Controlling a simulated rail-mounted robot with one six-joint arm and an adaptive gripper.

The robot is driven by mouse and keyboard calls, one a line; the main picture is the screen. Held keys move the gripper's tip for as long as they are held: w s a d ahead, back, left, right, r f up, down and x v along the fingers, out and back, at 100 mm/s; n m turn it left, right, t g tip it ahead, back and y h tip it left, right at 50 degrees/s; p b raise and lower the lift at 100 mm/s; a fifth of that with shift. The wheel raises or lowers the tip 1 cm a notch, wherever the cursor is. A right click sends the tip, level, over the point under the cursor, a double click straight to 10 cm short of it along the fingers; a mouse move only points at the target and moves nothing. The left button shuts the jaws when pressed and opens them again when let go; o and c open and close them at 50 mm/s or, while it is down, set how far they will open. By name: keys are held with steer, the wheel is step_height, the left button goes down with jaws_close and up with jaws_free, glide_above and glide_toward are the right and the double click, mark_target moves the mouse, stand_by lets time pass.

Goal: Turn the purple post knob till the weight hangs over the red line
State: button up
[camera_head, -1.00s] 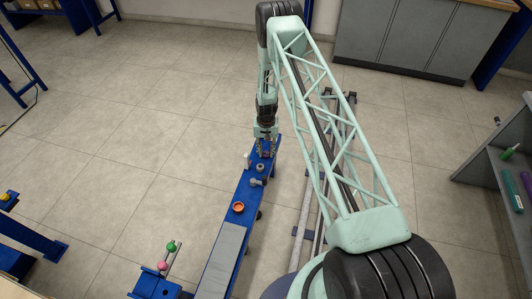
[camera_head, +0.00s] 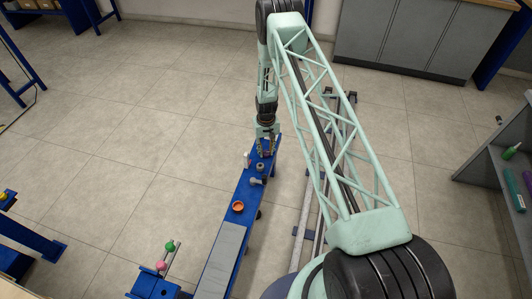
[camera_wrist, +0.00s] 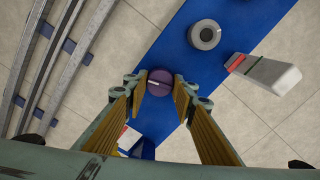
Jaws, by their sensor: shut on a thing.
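The purple knob (camera_wrist: 160,82) shows in the wrist view as a round cap with a pale line across its top. It sits over the blue cart deck (camera_wrist: 180,45). My gripper (camera_wrist: 160,88) is around the knob, with one finger on each side, shut on it. In the head view my gripper (camera_head: 267,146) is at the far end of the blue cart, and the knob is mostly hidden there.
An orange ring (camera_head: 238,207) is farther along the cart. Rails (camera_wrist: 55,60) run beside it. A stand with green and pink balls (camera_head: 165,257) is at the lower left.

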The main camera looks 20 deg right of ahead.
mark_target(266, 152)
steer(key=shift+n+b, duration=0.35)
steer(key=shift+n, duration=0.85)
steer(key=shift+w, duration=0.1)
steer(key=o, duration=0.8)
steer(key=shift+o, duration=0.2)
steer(key=shift+r, duration=0.2)
step_height(266, 152, up, 12)
steer(key=shift+f, duration=0.2)
stand_by(0.4)
